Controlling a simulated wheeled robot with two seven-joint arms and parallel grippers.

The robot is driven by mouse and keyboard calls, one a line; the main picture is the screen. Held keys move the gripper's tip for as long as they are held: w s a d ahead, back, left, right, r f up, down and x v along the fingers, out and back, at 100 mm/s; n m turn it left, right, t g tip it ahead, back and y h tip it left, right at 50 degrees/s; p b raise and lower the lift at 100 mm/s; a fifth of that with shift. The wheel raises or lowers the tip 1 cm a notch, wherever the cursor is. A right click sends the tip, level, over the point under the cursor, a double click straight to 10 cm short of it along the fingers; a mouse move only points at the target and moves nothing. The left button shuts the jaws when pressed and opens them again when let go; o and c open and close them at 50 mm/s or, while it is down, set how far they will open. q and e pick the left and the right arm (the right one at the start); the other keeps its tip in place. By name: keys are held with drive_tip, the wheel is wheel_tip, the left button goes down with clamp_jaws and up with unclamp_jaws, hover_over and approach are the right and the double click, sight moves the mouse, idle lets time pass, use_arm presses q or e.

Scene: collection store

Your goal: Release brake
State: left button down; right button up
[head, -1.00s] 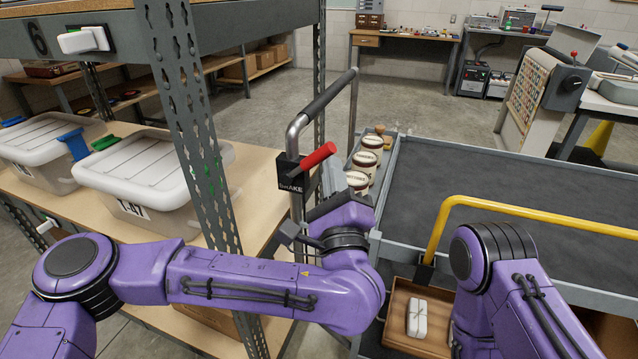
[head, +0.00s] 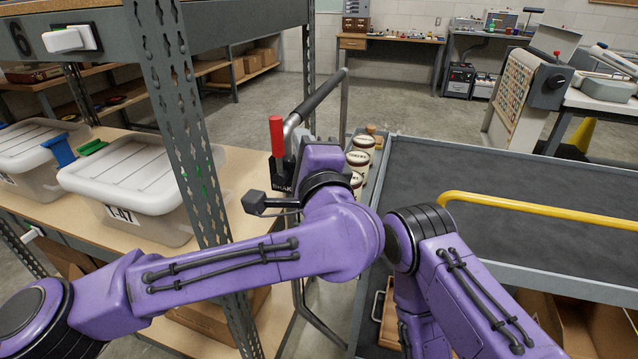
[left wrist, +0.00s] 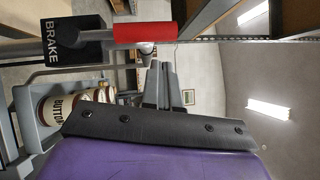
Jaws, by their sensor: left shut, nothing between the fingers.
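The brake lever's red handle (head: 277,137) stands upright above its black BRAKE block (head: 281,176) on the cart's handle post. In the left wrist view the red handle (left wrist: 143,33) lies sideways beside the BRAKE block (left wrist: 62,42). My left gripper (head: 298,138) is just right of the lever in the head view, its fingertips partly hidden by my wrist. In the left wrist view its dark fingers (left wrist: 160,86) are together and empty, close to the handle but apparently apart from it. My right arm bends downward over the cart's side; its gripper is out of sight.
The cart's grey top (head: 500,195) has a yellow rail (head: 540,208). Several labelled jars (head: 360,158) stand at its left edge. A metal shelf post (head: 185,130) and a lidded tub (head: 135,175) are on the left. Grey floor is free behind.

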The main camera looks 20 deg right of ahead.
use_arm(q)
drive_tip(key=shift+w+a+r+n+g+b, duration=0.3)
drive_tip(key=shift+w+a+n+g, duration=0.1)
drive_tip(key=shift+a+n, duration=0.2)
drive_tip(key=shift+w+a+r+n+g+b, duration=0.3)
drive_tip(key=shift+w+a+n+g, duration=0.15)
drive_tip(key=shift+n, duration=0.25)
use_arm(e)
drive_tip(key=shift+f, duration=0.65)
drive_tip(key=shift+d, duration=0.1)
use_arm(q)
drive_tip(key=b, duration=0.1)
approach(287, 133)
drive_tip(key=s+d+r, duration=0.2)
drive_tip(key=s+d, duration=0.1)
drive_tip(key=s, duration=0.2)
drive_tip(key=s+a+b, duration=0.1)
drive_tip(key=s, duration=0.2)
drive_tip(key=shift+s+a+r, duration=0.15)
drive_tip(key=shift+s, duration=0.15)
use_arm(e)
drive_tip(key=shift+s+f, duration=0.3)
drive_tip(key=shift+f, duration=0.2)
drive_tip(key=shift+s+f, duration=0.25)
drive_tip(key=shift+f, duration=0.25)
